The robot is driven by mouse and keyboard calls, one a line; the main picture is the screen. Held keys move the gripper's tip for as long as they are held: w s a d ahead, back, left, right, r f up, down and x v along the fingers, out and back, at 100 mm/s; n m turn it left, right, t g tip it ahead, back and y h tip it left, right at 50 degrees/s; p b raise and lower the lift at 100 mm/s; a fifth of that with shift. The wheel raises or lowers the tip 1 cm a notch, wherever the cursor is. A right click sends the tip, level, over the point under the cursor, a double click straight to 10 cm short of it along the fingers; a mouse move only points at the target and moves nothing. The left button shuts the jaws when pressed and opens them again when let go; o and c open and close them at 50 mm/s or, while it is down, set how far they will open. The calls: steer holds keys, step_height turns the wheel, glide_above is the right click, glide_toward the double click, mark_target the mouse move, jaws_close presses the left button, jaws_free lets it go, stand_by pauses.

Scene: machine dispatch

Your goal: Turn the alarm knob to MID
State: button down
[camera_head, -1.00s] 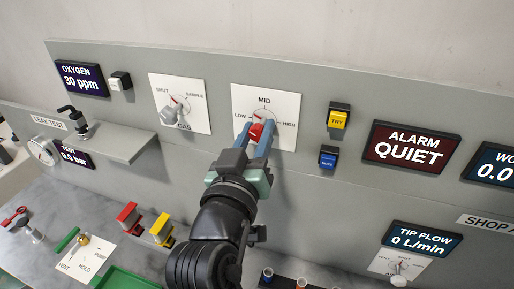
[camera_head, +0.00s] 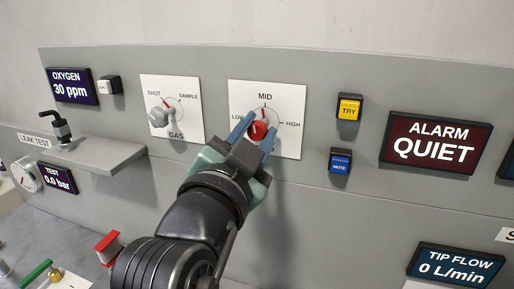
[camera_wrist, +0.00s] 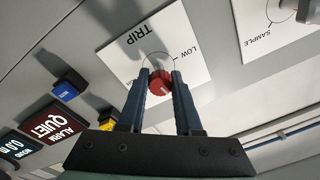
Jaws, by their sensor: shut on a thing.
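The alarm knob (camera_head: 258,131) is red and sits on a white dial plate (camera_head: 294,98) marked LOW, MID and HIGH. A thin red pointer (camera_head: 264,112) shows above the knob and points up, roughly at MID. My gripper (camera_head: 263,121) is shut on the knob, with one blue finger on each side. In the wrist view the knob (camera_wrist: 160,82) sits between the two fingertips, and the words TRIP and LOW show on the plate. The fingers cover part of the dial in the head view.
The gas dial plate (camera_head: 188,91) is left of the alarm dial. The yellow TRY button (camera_head: 349,106) and blue MUTE button (camera_head: 340,163) are to its right. The alarm display (camera_head: 434,143) reads QUIET. A grey shelf (camera_head: 100,154) juts out at left.

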steer(key=shift+m+b, duration=0.75)
steer(key=shift+m, duration=0.25)
steer(key=shift+r, duration=0.1)
steer(key=c, duration=0.6)
jaws_free()
steer(key=shift+s, duration=0.1)
steer(key=b+v, duration=0.7)
steer(key=v, duration=0.5)
steer(key=shift+s+a+b, duration=0.25)
steer(key=shift+s+b, duration=0.1)
steer(key=shift+b, duration=0.05)
